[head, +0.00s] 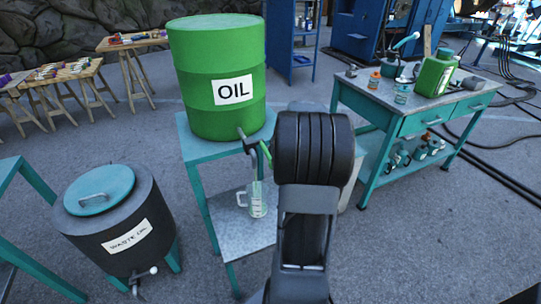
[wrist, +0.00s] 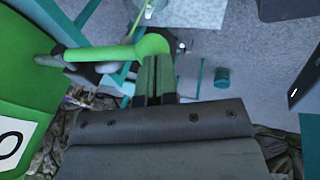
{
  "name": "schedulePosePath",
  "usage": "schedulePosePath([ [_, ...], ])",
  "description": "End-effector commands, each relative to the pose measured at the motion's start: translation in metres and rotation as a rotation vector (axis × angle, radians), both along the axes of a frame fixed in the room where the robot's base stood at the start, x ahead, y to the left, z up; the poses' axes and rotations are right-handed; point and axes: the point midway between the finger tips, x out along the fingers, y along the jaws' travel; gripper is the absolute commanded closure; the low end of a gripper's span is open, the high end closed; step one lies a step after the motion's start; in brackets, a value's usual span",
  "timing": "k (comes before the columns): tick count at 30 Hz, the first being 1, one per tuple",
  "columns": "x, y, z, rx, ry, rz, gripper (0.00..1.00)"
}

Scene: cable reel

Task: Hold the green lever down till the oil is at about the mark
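The green oil drum (head: 215,85) stands on a teal stand, with a dark tap (head: 249,141) low on its front. The green lever (head: 265,153) slopes from the tap; in the wrist view the lever (wrist: 125,52) runs across to a rounded end. A clear jug (head: 257,200) stands upright below the spout; its oil level and mark are too small to read. My gripper (wrist: 155,70) has its fingers close together, their tips at the lever's rounded end. I cannot tell whether they touch it. My arm hides the gripper in the head view.
A waste oil bin (head: 108,215) with a teal lid stands at the left. A teal workbench (head: 355,88) with cans and a green canister (head: 436,75) stands at the right. Trestle tables (head: 75,72) are behind left. Cables lie on the floor at right.

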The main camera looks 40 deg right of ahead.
Motion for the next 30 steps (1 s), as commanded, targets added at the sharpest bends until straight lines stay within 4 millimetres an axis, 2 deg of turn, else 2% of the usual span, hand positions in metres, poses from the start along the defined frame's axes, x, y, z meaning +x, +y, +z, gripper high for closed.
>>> schedulePosePath([
  [1,-0.001,0.000,-0.012,0.000,0.001,-0.001,1.00],
  [9,-0.001,0.002,-0.025,0.002,0.003,0.002,1.00],
  [30,-0.001,0.005,-0.033,0.010,0.012,0.009,1.00],
])
